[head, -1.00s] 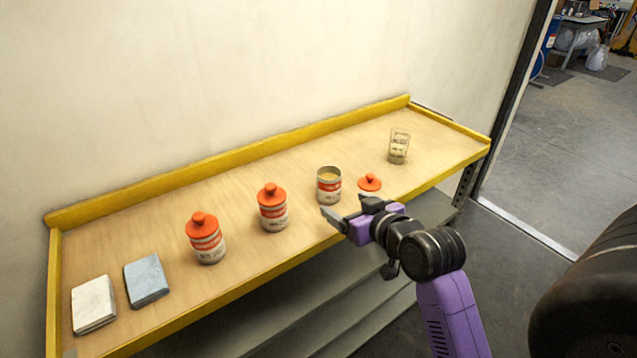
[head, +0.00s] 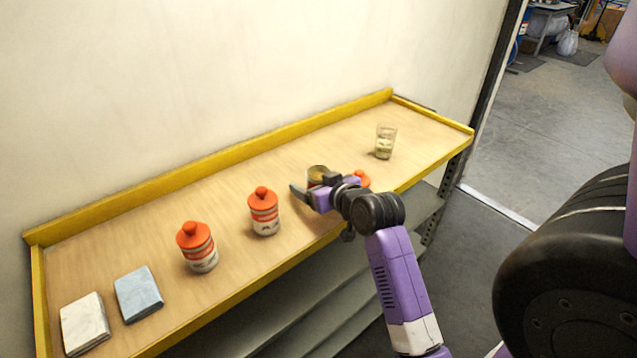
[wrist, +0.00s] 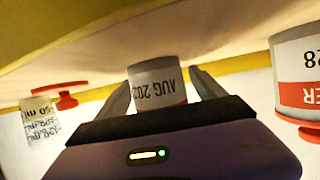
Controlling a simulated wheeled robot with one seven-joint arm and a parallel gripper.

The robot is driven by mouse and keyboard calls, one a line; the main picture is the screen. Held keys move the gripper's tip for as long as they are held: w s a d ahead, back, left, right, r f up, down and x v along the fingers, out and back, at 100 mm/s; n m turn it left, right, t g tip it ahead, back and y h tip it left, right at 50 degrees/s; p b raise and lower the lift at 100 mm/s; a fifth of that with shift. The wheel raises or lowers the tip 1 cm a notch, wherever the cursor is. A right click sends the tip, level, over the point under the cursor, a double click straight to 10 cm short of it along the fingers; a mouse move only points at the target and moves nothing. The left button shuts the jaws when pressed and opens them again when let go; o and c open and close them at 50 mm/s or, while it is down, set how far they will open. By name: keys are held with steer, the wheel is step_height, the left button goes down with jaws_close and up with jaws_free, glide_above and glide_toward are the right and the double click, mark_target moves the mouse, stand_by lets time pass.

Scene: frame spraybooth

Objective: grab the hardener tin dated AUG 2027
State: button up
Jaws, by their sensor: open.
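The open tin without a lid (head: 317,171) stands on the bench, partly hidden behind my gripper (head: 314,186) in the head view. In the wrist view, which is upside down, this tin (wrist: 157,84) shows "AUG 202" with the last digit out of sight. It lies between the two spread fingers of my gripper (wrist: 161,79), which are open and not closed on it. A second tin with a red lid (head: 264,212) stands to the left; a tin at the wrist view's right edge (wrist: 298,75) shows "28". A third red-lidded tin (head: 198,254) stands farther left.
A loose red lid (head: 361,179) lies just right of my gripper. A clear measuring cup (head: 385,143) stands farther right. A blue cloth (head: 138,293) and a white cloth (head: 85,323) lie at the left. A yellow rim (head: 210,160) runs along the bench's back.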

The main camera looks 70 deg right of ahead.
steer(key=shift+w+d+f, duration=0.1)
steer(key=shift+d, duration=0.05)
steer(key=c, duration=1.6)
